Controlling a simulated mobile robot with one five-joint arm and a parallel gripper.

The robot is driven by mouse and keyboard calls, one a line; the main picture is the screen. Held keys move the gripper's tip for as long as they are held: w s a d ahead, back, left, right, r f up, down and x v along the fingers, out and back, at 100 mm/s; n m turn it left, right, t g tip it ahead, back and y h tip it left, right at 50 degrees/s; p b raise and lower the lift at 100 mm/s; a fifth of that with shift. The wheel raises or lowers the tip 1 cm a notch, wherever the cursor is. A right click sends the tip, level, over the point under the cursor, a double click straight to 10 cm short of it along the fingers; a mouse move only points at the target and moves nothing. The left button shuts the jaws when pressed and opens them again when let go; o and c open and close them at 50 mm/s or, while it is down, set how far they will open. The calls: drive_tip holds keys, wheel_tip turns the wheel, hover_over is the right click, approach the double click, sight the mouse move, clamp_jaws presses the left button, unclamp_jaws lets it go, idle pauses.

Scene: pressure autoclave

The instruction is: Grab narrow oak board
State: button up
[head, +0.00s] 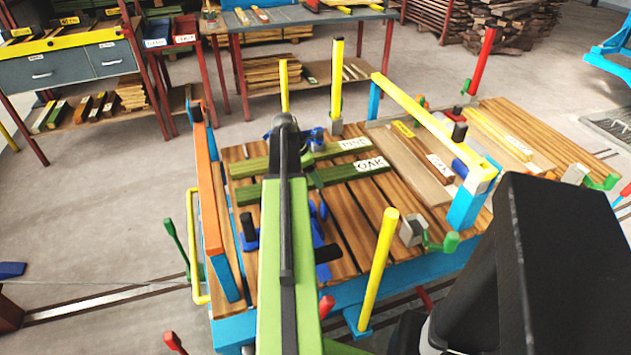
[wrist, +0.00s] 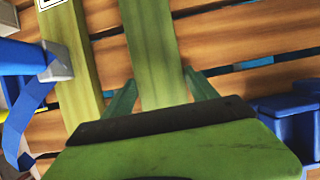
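Two green boards lie side by side on a slatted wooden bench top (head: 345,215) in the head view. The nearer one is the narrow oak board (head: 340,174), labelled OAK at its right end. The farther one, labelled PINE (head: 333,152), lies parallel to it. My gripper (head: 314,178) is over the oak board, and my arm hides part of both boards. In the wrist view, my gripper (wrist: 161,92) is open, with one finger on each side of the oak board (wrist: 155,60). The labelled pine board (wrist: 75,60) is left of the fingers.
A blue clamp (wrist: 25,85) with a grey jaw is by the pine board. Another blue part (wrist: 290,115) is right of my gripper. Yellow posts (head: 379,265) and an orange rail (head: 206,190) rise around the bench. A yellow bar (head: 430,120) spans its right part.

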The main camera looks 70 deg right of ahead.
clamp_jaws()
idle(0.4)
wheel_tip(320, 180, up, 4)
drive_tip(key=p, duration=0.4)
drive_tip(key=shift+r+p, duration=0.25)
drive_tip(key=shift+p, duration=0.05)
drive_tip(key=s+d+r+p, duration=0.4)
drive_tip(key=s+r+p, duration=0.2)
drive_tip(key=s, duration=0.4)
drive_tip(key=shift+s+d+r+p, duration=0.3)
drive_tip(key=shift+d+r, duration=0.05)
drive_tip(key=shift+d, duration=0.05)
